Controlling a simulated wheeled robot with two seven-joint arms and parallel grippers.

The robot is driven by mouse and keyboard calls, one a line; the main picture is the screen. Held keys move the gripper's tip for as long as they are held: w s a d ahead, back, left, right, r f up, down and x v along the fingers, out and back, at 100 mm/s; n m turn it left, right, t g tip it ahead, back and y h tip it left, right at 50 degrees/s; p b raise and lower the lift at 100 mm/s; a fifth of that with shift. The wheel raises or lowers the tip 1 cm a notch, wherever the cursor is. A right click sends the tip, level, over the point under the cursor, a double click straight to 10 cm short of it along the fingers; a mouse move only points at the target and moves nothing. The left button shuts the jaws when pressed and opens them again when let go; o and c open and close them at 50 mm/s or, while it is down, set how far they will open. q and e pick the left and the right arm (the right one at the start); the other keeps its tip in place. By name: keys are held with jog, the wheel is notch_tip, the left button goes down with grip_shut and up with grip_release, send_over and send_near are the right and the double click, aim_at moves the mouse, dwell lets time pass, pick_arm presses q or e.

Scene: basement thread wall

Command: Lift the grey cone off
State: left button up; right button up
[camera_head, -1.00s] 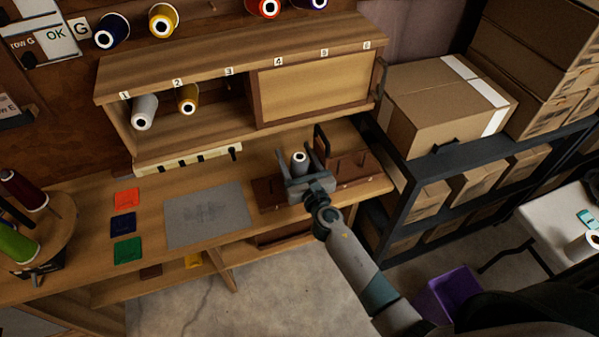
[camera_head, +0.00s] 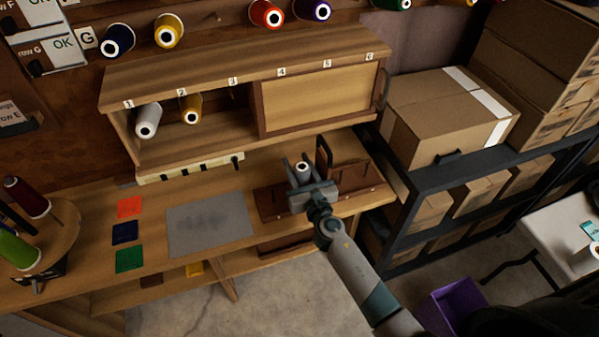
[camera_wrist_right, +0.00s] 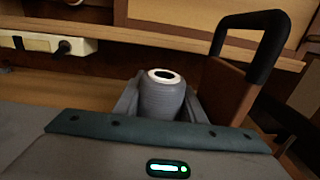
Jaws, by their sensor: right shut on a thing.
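The grey cone (camera_head: 303,171) stands at the wooden rack (camera_head: 270,204) on the right part of the bench. Its white-rimmed top with a dark hole shows above my gripper, and in the right wrist view the cone (camera_wrist_right: 162,98) is upright between the two fingers. My right gripper (camera_head: 301,173) is shut on it, also in the right wrist view (camera_wrist_right: 161,101). The cone's lower end is hidden by my gripper, so I cannot tell whether it touches the rack. My left gripper is not in view.
A black handle (camera_head: 323,153) rises from the rack close to the right of the cone. A shelf with numbered bays (camera_head: 200,70) stands behind, holding a white and a yellow cone. A grey mat (camera_head: 210,224) lies to the left. Cardboard boxes (camera_head: 440,110) stand at right.

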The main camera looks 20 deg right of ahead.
notch_tip(320, 180, up, 18)
jog(key=p, duration=0.6)
jog(key=shift+r, duration=0.15)
dwell(0.4)
